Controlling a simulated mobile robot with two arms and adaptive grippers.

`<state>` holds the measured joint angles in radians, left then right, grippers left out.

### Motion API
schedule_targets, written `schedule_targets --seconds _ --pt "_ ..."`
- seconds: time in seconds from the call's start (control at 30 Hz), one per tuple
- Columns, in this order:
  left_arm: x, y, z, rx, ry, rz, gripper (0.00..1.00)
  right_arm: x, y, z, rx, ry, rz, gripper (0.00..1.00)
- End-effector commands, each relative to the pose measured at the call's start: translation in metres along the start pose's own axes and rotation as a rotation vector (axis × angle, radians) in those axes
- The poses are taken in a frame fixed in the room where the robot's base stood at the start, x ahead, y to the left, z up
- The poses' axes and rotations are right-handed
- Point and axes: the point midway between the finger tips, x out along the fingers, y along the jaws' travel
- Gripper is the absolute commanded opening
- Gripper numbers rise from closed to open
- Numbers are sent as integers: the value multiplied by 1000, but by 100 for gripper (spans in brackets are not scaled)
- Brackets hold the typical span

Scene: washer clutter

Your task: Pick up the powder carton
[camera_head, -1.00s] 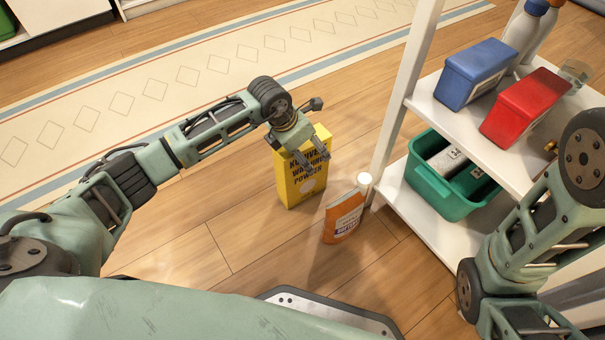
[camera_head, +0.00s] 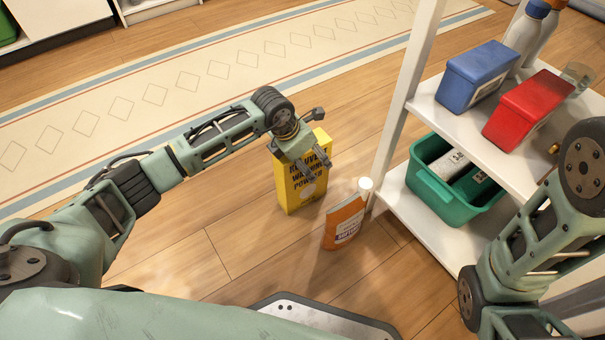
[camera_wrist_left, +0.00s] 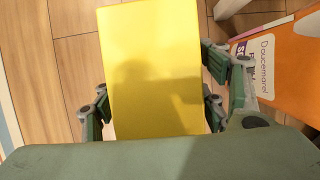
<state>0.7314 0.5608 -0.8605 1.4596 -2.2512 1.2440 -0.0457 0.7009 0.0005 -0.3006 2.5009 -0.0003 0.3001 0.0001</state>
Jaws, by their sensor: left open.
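The yellow powder carton (camera_head: 292,190) stands upright on the wooden floor, left of the shelf, with black lettering on its front. My left gripper (camera_head: 314,166) is at its upper part, with fingers over the lettered face. In the left wrist view the carton (camera_wrist_left: 155,65) fills the middle, and the open left gripper (camera_wrist_left: 158,115) has fingers on both sides of it. Whether the fingers touch it is unclear. My right arm shows at the right edge; its gripper is out of view.
An orange bottle (camera_head: 344,224) with a white cap stands close to the carton's right; it also shows in the left wrist view (camera_wrist_left: 285,65). A white shelf (camera_head: 428,222) holds a green bin (camera_head: 432,185), a blue box (camera_head: 480,78) and a red box (camera_head: 525,108). Floor left of the carton is clear.

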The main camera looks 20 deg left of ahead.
Motion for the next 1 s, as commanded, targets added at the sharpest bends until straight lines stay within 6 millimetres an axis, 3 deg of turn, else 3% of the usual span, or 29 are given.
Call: schedule_targets --seconds 0.2,0.9,1.0 --pt "0 0 0 0 -1 0 66 0 0 0 0 0 0 59" --pt "0 0 0 0 -1 1 5 0 0 0 0 -1 0 59" --pt "0 0 0 0 -1 1 0 0 0 0 -1 -1 0 59"
